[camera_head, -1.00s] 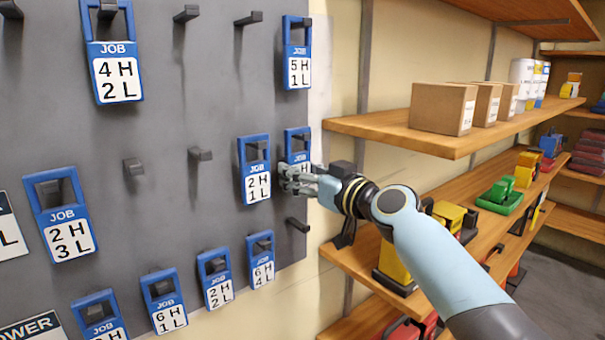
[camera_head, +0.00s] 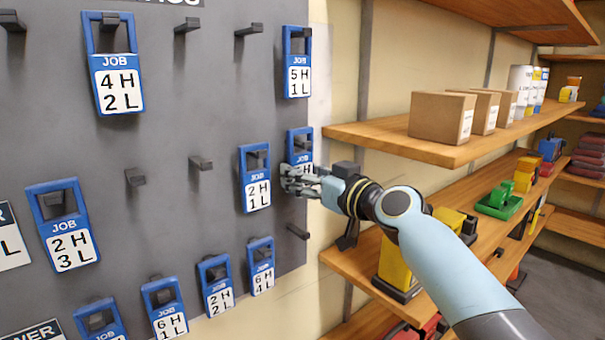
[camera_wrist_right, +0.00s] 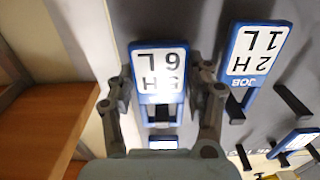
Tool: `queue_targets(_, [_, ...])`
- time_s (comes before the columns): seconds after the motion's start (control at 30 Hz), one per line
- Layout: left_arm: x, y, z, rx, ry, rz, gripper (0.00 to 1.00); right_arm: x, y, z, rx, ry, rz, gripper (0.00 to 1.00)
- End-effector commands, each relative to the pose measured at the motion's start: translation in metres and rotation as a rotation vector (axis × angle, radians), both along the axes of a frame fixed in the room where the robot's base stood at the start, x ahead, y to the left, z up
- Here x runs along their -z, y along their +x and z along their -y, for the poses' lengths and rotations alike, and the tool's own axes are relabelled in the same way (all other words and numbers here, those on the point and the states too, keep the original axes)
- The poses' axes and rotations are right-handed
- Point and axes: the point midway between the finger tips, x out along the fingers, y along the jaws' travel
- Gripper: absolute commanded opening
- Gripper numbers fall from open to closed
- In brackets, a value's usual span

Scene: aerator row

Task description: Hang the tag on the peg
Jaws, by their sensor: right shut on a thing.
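My right gripper (camera_head: 297,180) is shut on a blue-framed JOB tag (camera_head: 300,143) at the right edge of the grey board. Its fingers hide much of the tag's label in the head view. In the right wrist view the held tag (camera_wrist_right: 160,72) appears upside down between the two fingers (camera_wrist_right: 162,95); glare blurs part of its label. I cannot tell whether its loop is around a peg. A bare peg (camera_head: 297,231) sticks out just below the gripper. Other bare pegs are at mid-board (camera_head: 201,162), (camera_head: 135,176) and along the top (camera_head: 249,29). My left gripper is out of view.
The "2 H 1 L" tag (camera_head: 257,190) hangs close left of my right gripper, and the "5 H 1 L" tag (camera_head: 298,80) above it. Several other tags hang lower and left. Wooden shelves (camera_head: 395,143) with boxes and toys stand to the right.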

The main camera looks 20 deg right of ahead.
Motion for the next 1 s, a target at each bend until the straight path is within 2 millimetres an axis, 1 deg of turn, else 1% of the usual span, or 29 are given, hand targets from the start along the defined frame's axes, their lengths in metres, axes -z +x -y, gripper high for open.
queue_targets(1.0, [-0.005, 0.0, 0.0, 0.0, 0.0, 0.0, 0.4, 0.0, -0.049, 0.018, 0.0, -0.001, -0.001, 0.26])
